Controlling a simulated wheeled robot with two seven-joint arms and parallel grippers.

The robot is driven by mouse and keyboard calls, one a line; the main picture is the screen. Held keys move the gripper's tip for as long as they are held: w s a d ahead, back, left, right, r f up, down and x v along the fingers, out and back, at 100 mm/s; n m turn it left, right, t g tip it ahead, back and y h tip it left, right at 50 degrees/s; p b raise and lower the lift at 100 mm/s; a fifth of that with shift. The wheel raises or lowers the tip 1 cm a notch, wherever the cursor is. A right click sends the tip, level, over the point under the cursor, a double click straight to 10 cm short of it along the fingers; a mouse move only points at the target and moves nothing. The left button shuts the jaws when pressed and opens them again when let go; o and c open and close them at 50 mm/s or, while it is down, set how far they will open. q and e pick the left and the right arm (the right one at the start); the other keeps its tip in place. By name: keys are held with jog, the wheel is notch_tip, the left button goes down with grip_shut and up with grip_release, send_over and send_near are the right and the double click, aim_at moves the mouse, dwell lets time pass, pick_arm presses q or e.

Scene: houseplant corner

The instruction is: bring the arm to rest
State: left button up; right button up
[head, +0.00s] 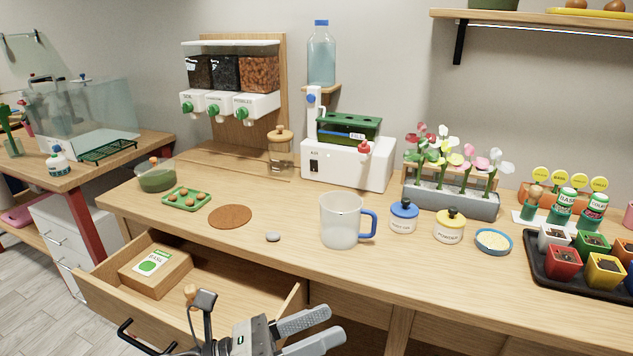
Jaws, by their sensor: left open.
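My left gripper (333,322) is at the bottom middle of the head view, in front of the table's front edge and right of the open drawer. Its two fingers point right and stand apart, with nothing seen between them. The rest of this arm runs out of the bottom of the picture. My right gripper does not show.
The drawer (232,284) stands open at the lower left, with a cardboard box (155,270) inside. A clear jug (341,222) with a blue handle and a grey stone (273,237) are on the table near its front edge. A black tray (548,278) of pots is at right.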

pick_arm(q)
jog(key=a+f+n+t+y+b, duration=0.1)
jog(key=a+f+n+t+y, duration=0.25)
jog(key=n, duration=0.65)
jog(key=w+a+f+n+t+y+b, duration=0.1)
jog(key=a+f+n+t+y, duration=0.3)
jog(key=n, duration=0.6)
jog(key=a+f+n+t+y+b, duration=0.15)
jog(key=f+n+y, duration=0.35)
jog(key=n, duration=0.5)
jog(key=s+a+f+n+g+y, duration=0.1)
jog(key=s+a+f+n+g, duration=0.1)
jog(key=s+f+n, duration=0.2)
jog(key=s+a+f+n+g+y, duration=0.2)
jog(key=s+f+n+g, duration=0.1)
jog(key=f+n, duration=0.5)
jog(key=shift+s+a+f+n, duration=0.3)
jog(key=shift+s+f, duration=0.1)
jog(key=shift+s, duration=0.5)
